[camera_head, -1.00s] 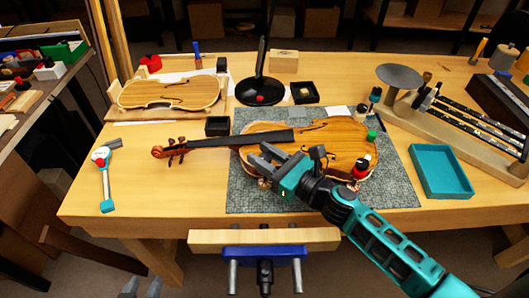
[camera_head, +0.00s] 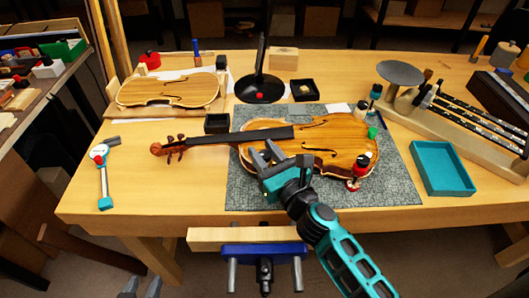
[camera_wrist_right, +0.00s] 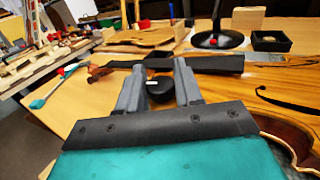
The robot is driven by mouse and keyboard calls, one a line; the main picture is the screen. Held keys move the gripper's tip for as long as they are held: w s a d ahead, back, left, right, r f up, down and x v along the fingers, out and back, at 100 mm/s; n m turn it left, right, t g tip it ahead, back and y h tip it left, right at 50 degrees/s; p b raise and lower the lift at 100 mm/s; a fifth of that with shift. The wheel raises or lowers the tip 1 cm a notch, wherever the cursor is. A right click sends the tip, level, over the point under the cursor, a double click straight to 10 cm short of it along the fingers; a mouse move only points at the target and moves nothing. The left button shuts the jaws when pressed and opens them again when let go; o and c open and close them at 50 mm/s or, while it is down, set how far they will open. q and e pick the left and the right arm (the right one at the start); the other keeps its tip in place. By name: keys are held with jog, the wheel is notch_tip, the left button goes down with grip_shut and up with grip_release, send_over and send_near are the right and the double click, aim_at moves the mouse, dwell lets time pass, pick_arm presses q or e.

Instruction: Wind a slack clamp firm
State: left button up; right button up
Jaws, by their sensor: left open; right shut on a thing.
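The violin body (camera_head: 335,140) lies flat on a grey mat (camera_head: 400,185), its dark neck pointing left. Small clamps sit at its rim: one with a black top and red parts (camera_head: 357,172) at the lower right, and one with a green top (camera_head: 373,133) at the right. My right gripper (camera_head: 266,158) is at the violin's near left edge. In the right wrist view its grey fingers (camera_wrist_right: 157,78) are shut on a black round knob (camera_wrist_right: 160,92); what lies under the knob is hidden. My left gripper (camera_head: 140,290) is open and empty at the bottom edge, below the bench.
A blue vise (camera_head: 262,250) with a wooden jaw juts from the bench front. A teal tray (camera_head: 441,168) stands right, a teal-handled gauge-like tool (camera_head: 103,175) left. A second violin plate (camera_head: 170,91), black lamp base (camera_head: 260,90) and small black boxes (camera_head: 304,91) lie behind.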

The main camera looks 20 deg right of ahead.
jog(key=o, duration=1)
jog(key=shift+c, duration=0.2)
jog(key=b+v, duration=0.3)
jog(key=v, duration=1)
jog(key=shift+b, duration=0.4)
